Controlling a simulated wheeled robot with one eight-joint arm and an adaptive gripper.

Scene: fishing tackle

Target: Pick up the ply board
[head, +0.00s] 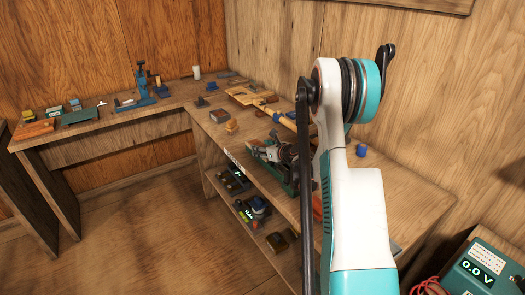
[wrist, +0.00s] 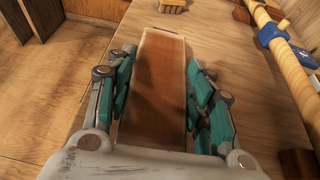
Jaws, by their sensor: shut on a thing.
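The ply board, a long brown board with pale edges (wrist: 160,90), lies lengthwise between the two teal fingers of my gripper (wrist: 158,62) in the wrist view. My gripper is shut on its two long sides. The board's near end is hidden by the gripper's palm. In the head view my gripper (head: 262,152) is low over the front edge of the workbench, partly behind my arm. I cannot make out the board clearly there, nor tell whether it touches the bench top.
A bamboo rod (head: 277,113) lies on the workbench (head: 208,120) behind my gripper. A small wooden brush (head: 231,127) stands to the left. A blue vise (head: 143,85) is on the far bench. Several things fill the shelf below. A meter (head: 482,268) stands at lower right.

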